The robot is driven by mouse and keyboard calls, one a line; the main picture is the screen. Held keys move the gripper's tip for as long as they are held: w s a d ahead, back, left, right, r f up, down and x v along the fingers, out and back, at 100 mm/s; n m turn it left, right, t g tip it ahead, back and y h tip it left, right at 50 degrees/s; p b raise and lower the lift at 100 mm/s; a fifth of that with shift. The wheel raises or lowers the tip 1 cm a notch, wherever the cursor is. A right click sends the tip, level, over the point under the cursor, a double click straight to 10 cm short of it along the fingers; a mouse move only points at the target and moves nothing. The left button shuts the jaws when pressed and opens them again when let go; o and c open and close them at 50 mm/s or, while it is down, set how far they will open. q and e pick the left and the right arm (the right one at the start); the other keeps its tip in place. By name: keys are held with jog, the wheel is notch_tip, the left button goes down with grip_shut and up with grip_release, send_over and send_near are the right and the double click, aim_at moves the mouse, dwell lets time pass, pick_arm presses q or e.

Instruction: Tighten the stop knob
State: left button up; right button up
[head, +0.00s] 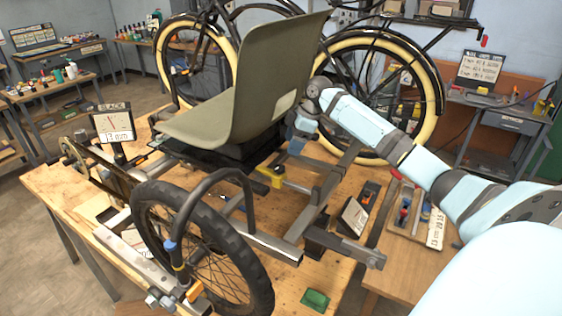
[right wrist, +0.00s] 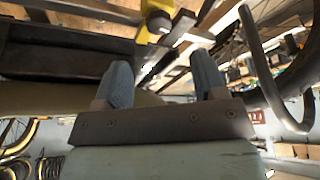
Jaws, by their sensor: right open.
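The grey-green seat (head: 240,85) stands on the trike frame (head: 318,195) on the wooden workbench. A yellow block (head: 274,178) sits on the frame rail under the seat's right edge. In the right wrist view a small dark round knob (right wrist: 159,22) shows on a yellow block (right wrist: 146,32); it looks like the stop knob. My right gripper (right wrist: 162,82) is open, with its two blue-grey fingers apart and nothing between them. The knob lies beyond the fingertips, apart from them. In the head view this gripper (head: 303,127) is beside the seat, partly hidden. My left gripper is not in view.
The black front wheel (head: 205,245) and its curved grey fender tube stand near the bench's front. A green block (head: 315,299) lies on the bench. A bicycle stands behind the seat.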

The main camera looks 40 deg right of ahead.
aim_at(280, 167)
jog(key=p+x, duration=0.1)
jog(key=x, duration=0.7)
jog(key=shift+w+f+p, duration=0.2)
jog(key=shift+f+p, duration=0.1)
jog(key=shift+f, duration=0.1)
jog(key=c, duration=0.9)
